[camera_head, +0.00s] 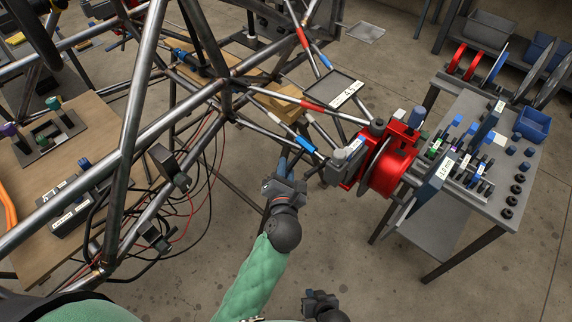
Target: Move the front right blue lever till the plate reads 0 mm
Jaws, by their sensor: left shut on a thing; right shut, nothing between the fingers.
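A dark plate (335,88) on the tube chassis carries a white label that seems to read 4.5; the small print is hard to make out. A blue-banded piece (307,145), which looks like the front right blue lever, sits on a rod just left of the red wheel-hub assembly. My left gripper (287,165) is just below and left of this blue band, shut on a slim blue part that seems to belong to the lever; the contact is small and partly hidden. My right gripper (320,297) is low at the bottom edge, shut and empty, away from the chassis.
The red hub (390,170) with a grey disc stands close right of my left gripper. A grey table (455,225) with many small parts is at the right. A wooden bench (50,255) and hanging cables are at the left. Floor between is clear.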

